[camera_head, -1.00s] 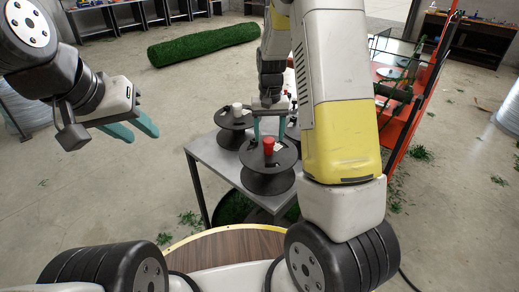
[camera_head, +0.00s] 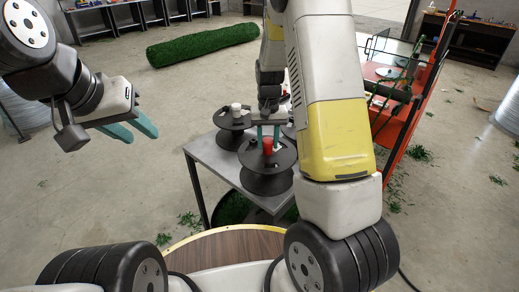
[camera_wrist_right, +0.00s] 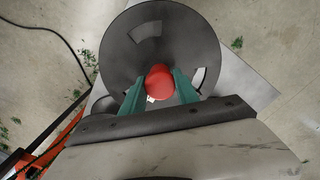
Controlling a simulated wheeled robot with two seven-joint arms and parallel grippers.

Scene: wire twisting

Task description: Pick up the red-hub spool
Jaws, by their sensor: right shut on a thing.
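The red-hub spool (camera_head: 267,178) is a dark spool with a red hub on top, standing at the near end of the grey table. My right gripper (camera_head: 268,140) points down over it, its teal fingers shut on the red hub. In the right wrist view, the red hub (camera_wrist_right: 160,82) sits between the teal fingers (camera_wrist_right: 161,88), with the dark flange (camera_wrist_right: 140,40) beyond. The spool looks level and seems to be on the table. My left gripper (camera_head: 145,130) is open and empty in the air at the left.
A white-hub spool (camera_head: 232,120) stands behind on the grey table (camera_head: 205,152). Another spool is partly hidden behind my right gripper. An orange frame (camera_head: 405,125) stands to the right. A green turf roll (camera_head: 203,45) lies on the floor behind.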

